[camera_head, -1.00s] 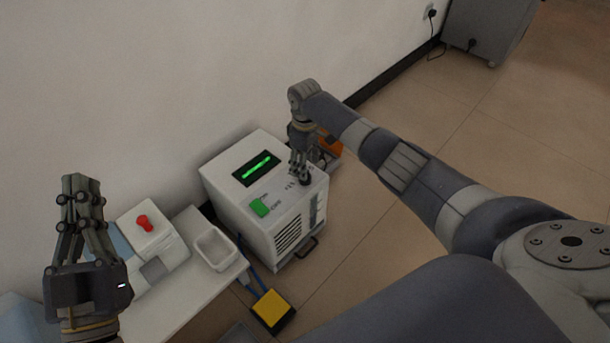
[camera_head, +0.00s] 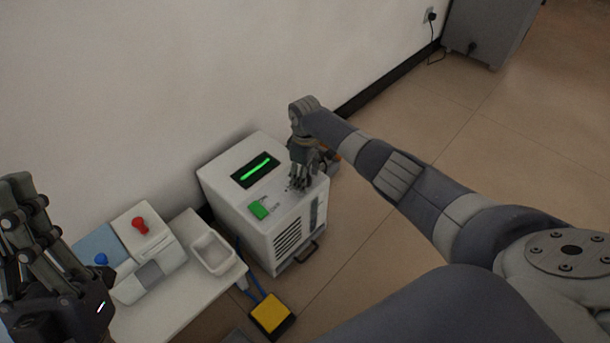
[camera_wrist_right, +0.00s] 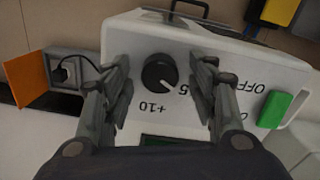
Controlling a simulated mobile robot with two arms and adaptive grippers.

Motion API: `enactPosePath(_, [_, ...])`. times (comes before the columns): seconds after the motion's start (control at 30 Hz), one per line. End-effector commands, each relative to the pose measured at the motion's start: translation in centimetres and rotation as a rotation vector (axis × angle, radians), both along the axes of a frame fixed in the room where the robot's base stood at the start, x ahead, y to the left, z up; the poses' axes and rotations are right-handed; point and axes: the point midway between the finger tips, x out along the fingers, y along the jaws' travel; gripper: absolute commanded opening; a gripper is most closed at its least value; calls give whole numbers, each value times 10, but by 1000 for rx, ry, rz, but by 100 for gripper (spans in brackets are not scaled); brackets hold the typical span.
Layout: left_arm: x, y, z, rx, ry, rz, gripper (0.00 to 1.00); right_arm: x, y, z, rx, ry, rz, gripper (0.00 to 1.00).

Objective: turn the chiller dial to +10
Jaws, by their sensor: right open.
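The chiller (camera_head: 262,200) is a white box standing on the floor against the wall, with a lit green display (camera_head: 255,170) on its top. The black dial (camera_wrist_right: 160,73) shows between my right gripper's fingers in the right wrist view. Its white pointer line is directed toward the "5" mark; a "+10" mark lies below the dial in that picture. My right gripper (camera_wrist_right: 160,92) is open, its fingers on either side of the dial and apart from it. In the head view the right gripper (camera_head: 300,185) hides the dial. My left gripper (camera_head: 30,225) is at the left edge, away from the chiller.
A green rocker switch (camera_wrist_right: 274,109) with "OFF" lettering sits beside the dial. A white table (camera_head: 185,300) left of the chiller holds a device with red (camera_head: 140,225) and blue knobs, and a white tray (camera_head: 212,254). A yellow pedal (camera_head: 270,314) lies on the floor.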

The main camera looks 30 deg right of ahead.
Motion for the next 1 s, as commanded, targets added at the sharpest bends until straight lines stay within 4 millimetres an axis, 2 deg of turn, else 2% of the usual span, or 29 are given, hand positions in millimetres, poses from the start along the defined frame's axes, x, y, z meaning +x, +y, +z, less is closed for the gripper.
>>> enactPosePath(0.1, [0, 0, 0, 0, 0, 0, 0, 0, 0, 0, 0, 0, 0, 53])
enactPosePath(0.17, [0, 0, 0, 0, 1, 0, 0, 0, 0, 0, 0, 0, 0, 42])
enactPosePath(0.3, [0, 0, 0, 0, 1, 0, 0, 0, 0, 0, 0, 0, 0, 10])
enactPosePath(0.33, [0, 0, 0, 0, 1, 0, 0, 0, 0, 0, 0, 0, 0, 8])
enactPosePath(0.63, [4, -1, 0, 7, 22, 1, 0, 0, 0, 1, 0, 0, -11, 8])
enactPosePath(0.87, [34, -6, -19, 59, 196, 11, 0, 0, 1, 2, 1, 0, -71, 8])
enactPosePath(1.0, [57, -9, -42, 108, 359, 20, 0, 0, 1, 3, 2, 1, -137, 8])
